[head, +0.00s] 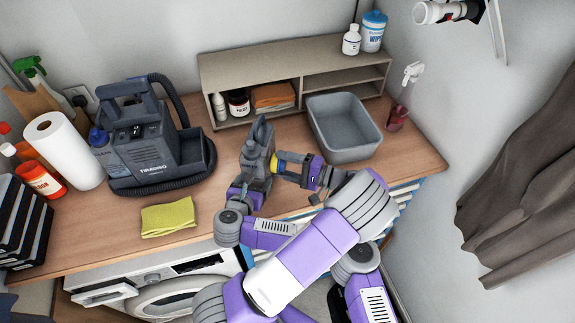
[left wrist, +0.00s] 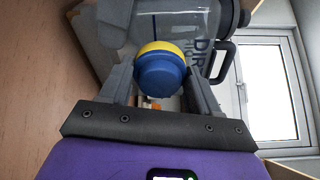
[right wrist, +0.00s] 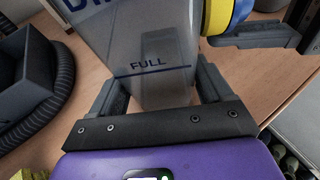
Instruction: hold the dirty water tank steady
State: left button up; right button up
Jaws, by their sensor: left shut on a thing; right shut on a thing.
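The dirty water tank (head: 258,148) is a grey, see-through tank with a handle, standing upright near the front of the counter. The right wrist view shows its wall with a FULL line (right wrist: 150,68). My right gripper (head: 246,187) is shut on the lower body of the tank, one finger on each side. A blue cap with a yellow ring (left wrist: 162,72) sticks out from the tank's side. My left gripper (head: 281,166) reaches across from the right and is shut on this cap. My arms cross in front of the counter. The tank's underside is hidden.
A grey cleaner machine (head: 142,140) with a hose stands left of the tank. A grey basin (head: 345,128) stands to the right, and a shelf (head: 290,70) behind. A yellow cloth (head: 168,217) lies at the front left. Bare counter lies between cloth and tank.

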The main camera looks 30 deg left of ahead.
aim_at(275, 145)
pick_arm(q)
jog(key=shift+s+a, duration=0.2)
jog(key=shift+a, duration=0.3)
jog(key=shift+w+a, duration=0.3)
jog(key=shift+w, duration=0.5)
jog(key=shift+w+a, duration=0.25)
jog(key=shift+w, duration=0.55)
jog(key=shift+w+a, duration=0.4)
jog(key=shift+w, duration=0.4)
jog(key=shift+w+a, duration=0.35)
jog(key=shift+w, duration=0.4)
pick_arm(e)
jog(key=shift+w, duration=0.1)
pick_arm(q)
jog(key=shift+s+d, duration=0.4)
jog(key=shift+s, duration=0.65)
jog(key=shift+s+d, duration=0.45)
jog(key=shift+s, duration=0.65)
jog(key=shift+s+d, duration=0.4)
jog(key=shift+s, duration=0.65)
jog(key=w+v, duration=0.1)
jog(key=v, duration=0.5)
